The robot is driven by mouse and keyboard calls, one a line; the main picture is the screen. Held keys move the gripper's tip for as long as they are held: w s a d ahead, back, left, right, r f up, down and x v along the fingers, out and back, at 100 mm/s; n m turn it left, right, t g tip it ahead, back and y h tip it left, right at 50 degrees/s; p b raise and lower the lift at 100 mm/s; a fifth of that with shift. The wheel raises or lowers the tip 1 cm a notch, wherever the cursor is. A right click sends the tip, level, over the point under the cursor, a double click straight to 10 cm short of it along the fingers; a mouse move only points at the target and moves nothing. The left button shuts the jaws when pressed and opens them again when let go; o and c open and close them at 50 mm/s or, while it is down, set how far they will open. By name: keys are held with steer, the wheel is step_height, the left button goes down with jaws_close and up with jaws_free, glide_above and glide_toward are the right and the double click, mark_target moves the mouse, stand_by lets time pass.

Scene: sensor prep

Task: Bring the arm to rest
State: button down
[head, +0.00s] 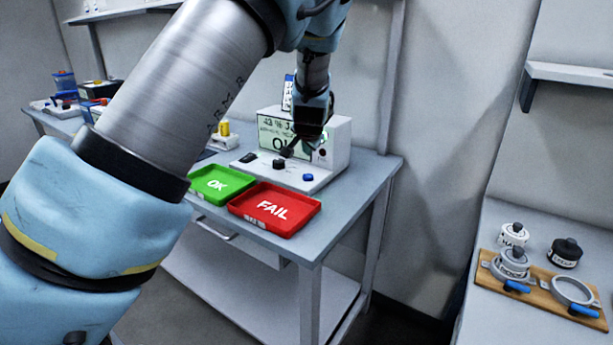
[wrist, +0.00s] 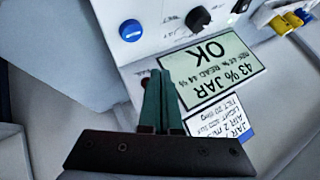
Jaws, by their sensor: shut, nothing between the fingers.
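My gripper (head: 292,148) is shut and empty in the head view, in front of the white tester's lit screen. In the wrist view its two dark green fingers (wrist: 160,82) lie together, with nothing between them. My arm reaches across the head view from the lower left and bends down over the table. The tester (head: 338,140) stands on the grey table; its screen (wrist: 210,72) reads "43 % JAR" and "OK", upside down in the wrist view. Whether the fingers touch the tester, I cannot tell.
A green OK tray (head: 218,184) and a red FAIL tray (head: 274,209) lie empty at the table's front. At right, a second table holds jars and a wooden board (head: 545,297) with ring clamps. A wall shelf (head: 570,75) hangs above it.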

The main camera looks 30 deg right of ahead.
steer(key=s+a+f+n+g+y, duration=0.2)
steer(key=a+n+g, duration=0.35)
steer(key=a, duration=2.05)
steer(key=s+a+n+g+y, duration=0.1)
steer(key=s+a+n, duration=0.6)
steer(key=s+a, duration=0.9)
steer(key=shift+s+a+r+y, duration=0.35)
steer(key=shift+a+r, duration=0.1)
steer(key=shift+a, duration=0.55)
